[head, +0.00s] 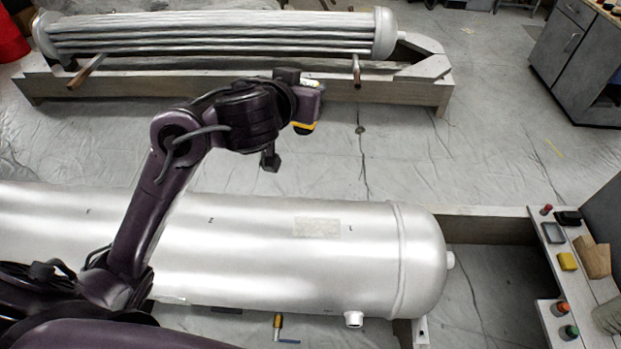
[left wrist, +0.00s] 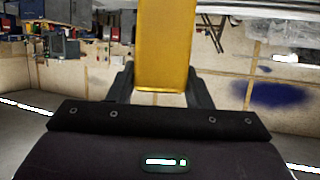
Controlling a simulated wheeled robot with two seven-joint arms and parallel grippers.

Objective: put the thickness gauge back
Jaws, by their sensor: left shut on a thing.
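My left arm reaches from the lower left over the silver tank. My left gripper (head: 298,88) is shut on a yellow and dark device, which I take as the thickness gauge (head: 306,127). The gauge is held up in the air, above the floor strip between the tank and the tube bundle. In the left wrist view the gauge (left wrist: 165,45) is a yellow block between the two dark fingers of the gripper (left wrist: 163,88). My right gripper does not show.
The silver tank (head: 270,250) fills the front. A tube bundle (head: 220,35) lies on a wooden cradle behind. Bare sheeted floor (head: 450,160) lies between.

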